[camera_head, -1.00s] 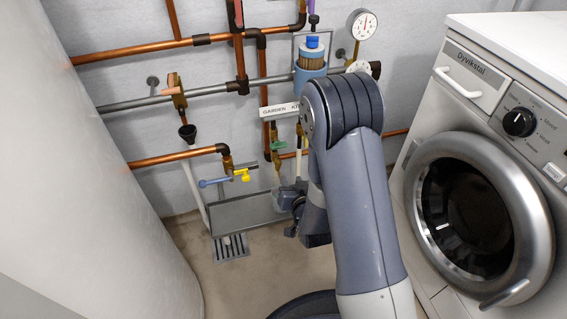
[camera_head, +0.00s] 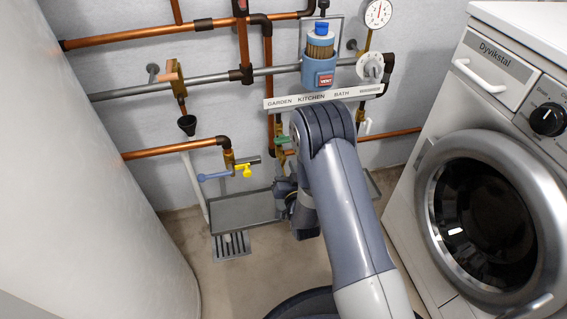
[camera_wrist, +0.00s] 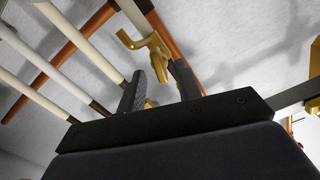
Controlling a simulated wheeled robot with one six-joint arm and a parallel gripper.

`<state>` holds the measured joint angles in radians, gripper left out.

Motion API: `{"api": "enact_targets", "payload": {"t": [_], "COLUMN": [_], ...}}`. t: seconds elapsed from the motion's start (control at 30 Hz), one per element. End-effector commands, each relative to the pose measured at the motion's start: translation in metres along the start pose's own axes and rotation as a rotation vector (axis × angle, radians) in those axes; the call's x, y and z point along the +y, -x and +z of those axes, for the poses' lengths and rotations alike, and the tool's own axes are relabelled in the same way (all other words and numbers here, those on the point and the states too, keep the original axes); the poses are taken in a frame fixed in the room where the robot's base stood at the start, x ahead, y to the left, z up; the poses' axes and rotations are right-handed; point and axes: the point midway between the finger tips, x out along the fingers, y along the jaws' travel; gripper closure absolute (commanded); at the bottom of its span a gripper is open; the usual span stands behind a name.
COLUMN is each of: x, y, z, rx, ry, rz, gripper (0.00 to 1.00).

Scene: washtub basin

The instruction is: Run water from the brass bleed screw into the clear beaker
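In the wrist view my gripper (camera_wrist: 160,68) points up at the wall pipes. Its two dark fingers stand apart with nothing visibly clamped between them. A brass fitting (camera_wrist: 156,50) with a bent spout lies beyond and partly between the fingertips; I cannot tell whether it is the bleed screw or whether they touch. In the head view my arm hides the gripper's fingers, near the lower pipes under the sign. A brass valve (camera_head: 178,80) sits above a black funnel (camera_head: 187,124) at the left. I cannot make out the clear beaker in either view.
A grey tray (camera_head: 240,212) stands low by the wall, above a floor drain grate (camera_head: 232,246). A label strip (camera_head: 322,97) reads GARDEN, KITCHEN, BATH. A blue-capped filter (camera_head: 319,62) and a gauge (camera_head: 377,14) are above. The washing machine (camera_head: 492,190) bounds the right.

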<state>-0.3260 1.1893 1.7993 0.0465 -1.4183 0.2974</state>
Motion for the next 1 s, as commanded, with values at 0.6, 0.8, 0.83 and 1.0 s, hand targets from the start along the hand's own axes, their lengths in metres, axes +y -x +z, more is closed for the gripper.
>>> {"api": "enact_targets", "payload": {"t": [0.6, 0.8, 0.83, 1.0], "x": [0.000, 0.000, 0.000, 0.000], "y": [-0.032, -0.032, -0.032, -0.032], "z": [-0.001, -0.001, -0.001, -0.001], "rx": [0.000, 0.000, 0.000, 0.000], "ry": [0.000, 0.000, 0.000, 0.000], "rz": [0.000, 0.000, 0.000, 0.000], "gripper": [0.70, 0.86, 0.89, 1.00]}}
